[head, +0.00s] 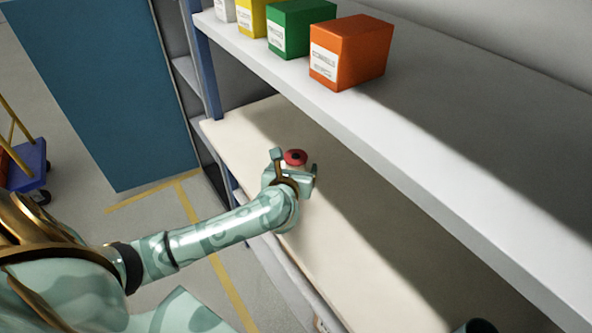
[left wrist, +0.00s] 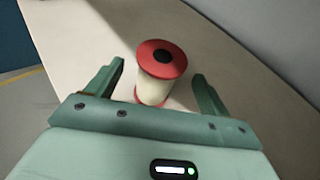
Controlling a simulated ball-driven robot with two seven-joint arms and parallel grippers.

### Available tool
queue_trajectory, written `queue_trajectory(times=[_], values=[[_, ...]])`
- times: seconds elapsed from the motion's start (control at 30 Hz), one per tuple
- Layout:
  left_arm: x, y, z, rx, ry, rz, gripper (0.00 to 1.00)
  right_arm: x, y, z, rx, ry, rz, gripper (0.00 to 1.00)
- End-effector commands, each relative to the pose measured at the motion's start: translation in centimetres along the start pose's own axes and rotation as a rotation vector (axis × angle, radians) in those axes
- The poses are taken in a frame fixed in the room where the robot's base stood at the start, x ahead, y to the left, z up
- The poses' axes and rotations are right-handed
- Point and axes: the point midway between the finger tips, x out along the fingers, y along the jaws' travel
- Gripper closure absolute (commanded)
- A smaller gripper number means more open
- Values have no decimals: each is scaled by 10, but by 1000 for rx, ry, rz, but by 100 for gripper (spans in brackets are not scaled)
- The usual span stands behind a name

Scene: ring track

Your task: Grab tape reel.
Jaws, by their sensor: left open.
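The tape reel (left wrist: 153,90) has red end discs, a cream middle and a dark hub. It stands upright on the lower shelf board (head: 262,118). In the head view its red top (head: 295,157) shows just beyond my left gripper (head: 295,163), which hides most of its body. In the left wrist view my left gripper (left wrist: 160,82) is open, with one finger on each side of the reel. Gaps show between the reel and both fingers, with the wider one on the left. My right gripper is not in view.
On the upper shelf stand an orange box (head: 350,50), a green box (head: 298,27), a yellow box (head: 253,18) and a whitish box. The upper shelf's front edge (head: 380,155) overhangs to the right of my gripper. A blue cart (head: 27,165) stands far left. The board around the reel is clear.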

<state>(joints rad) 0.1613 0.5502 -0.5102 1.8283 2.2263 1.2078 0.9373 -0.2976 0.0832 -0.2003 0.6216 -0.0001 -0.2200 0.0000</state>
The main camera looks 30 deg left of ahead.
Motion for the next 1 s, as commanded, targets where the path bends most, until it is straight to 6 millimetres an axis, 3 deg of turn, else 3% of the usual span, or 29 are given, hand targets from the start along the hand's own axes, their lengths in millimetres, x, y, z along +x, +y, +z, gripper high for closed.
queue_trajectory(times=[0.2,0.47,0.67,1.0], values=[[33,2,-3,2,0,1,19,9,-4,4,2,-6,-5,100],[36,1,-2,2,0,0,19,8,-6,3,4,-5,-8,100],[36,1,-2,2,0,0,72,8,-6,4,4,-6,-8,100],[35,1,1,1,-1,-1,72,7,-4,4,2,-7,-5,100]])
